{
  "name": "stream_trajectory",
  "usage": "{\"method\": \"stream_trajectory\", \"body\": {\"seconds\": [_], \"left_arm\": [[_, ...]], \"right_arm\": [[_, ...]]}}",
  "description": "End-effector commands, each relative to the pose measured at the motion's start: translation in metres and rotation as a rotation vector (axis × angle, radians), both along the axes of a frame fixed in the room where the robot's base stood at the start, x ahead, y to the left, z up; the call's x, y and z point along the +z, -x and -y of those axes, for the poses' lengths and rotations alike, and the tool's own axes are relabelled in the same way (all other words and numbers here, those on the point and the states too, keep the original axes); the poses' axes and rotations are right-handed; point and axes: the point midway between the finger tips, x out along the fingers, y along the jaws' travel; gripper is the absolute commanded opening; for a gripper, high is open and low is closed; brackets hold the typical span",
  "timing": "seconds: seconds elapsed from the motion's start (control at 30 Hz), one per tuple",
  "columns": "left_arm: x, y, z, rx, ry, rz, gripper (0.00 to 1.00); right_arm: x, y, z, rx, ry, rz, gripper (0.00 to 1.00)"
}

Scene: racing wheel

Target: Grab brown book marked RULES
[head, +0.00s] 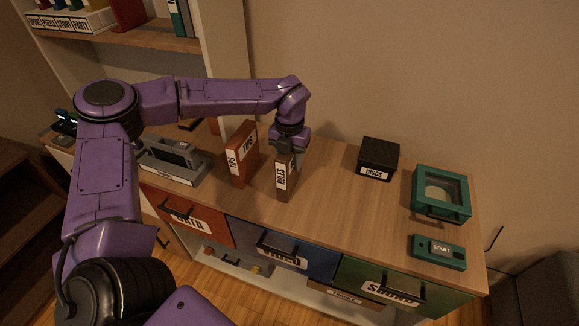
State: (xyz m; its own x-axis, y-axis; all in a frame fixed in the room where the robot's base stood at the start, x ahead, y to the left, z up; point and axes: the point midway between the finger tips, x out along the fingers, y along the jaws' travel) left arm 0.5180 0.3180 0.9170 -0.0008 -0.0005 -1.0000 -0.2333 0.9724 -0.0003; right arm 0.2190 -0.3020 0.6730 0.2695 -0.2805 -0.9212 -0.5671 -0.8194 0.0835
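The brown book (283,178) marked RULES stands upright on the wooden cabinet top (330,185), its white spine label facing me. My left gripper (290,153) points down at the book's top edge, with the fingers right at it. The fingertips are small and dark here, so I cannot tell whether they are closed on the book. My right gripper is not in view.
An orange-red book (242,155) stands upright just left of the brown one. A grey device (172,162) lies further left. A black box marked DISCS (378,157), a teal case (441,192) and a teal START box (437,252) are at right. Labelled drawers (283,250) line the front.

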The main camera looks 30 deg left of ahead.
Motion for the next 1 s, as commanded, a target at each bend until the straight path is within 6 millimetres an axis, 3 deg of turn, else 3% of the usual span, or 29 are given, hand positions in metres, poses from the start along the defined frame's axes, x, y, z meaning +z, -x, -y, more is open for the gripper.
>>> {"method": "stream_trajectory", "body": {"seconds": [0.33, 0.53, 0.77, 1.0], "left_arm": [[0.004, -0.001, 0.0, 0.0, 0.0, 0.003, 0.0], [0.032, -0.002, 0.0, 0.001, -0.001, 0.007, 0.0], [0.091, 0.048, 0.016, -0.001, 0.001, 0.01, 0.0], [0.118, 0.11, 0.035, -0.001, 0.0, 0.006, 0.0]], "right_arm": [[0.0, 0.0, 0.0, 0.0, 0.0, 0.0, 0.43], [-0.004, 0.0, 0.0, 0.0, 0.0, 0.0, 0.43], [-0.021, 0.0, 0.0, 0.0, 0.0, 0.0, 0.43], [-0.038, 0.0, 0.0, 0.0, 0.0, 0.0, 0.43]]}}
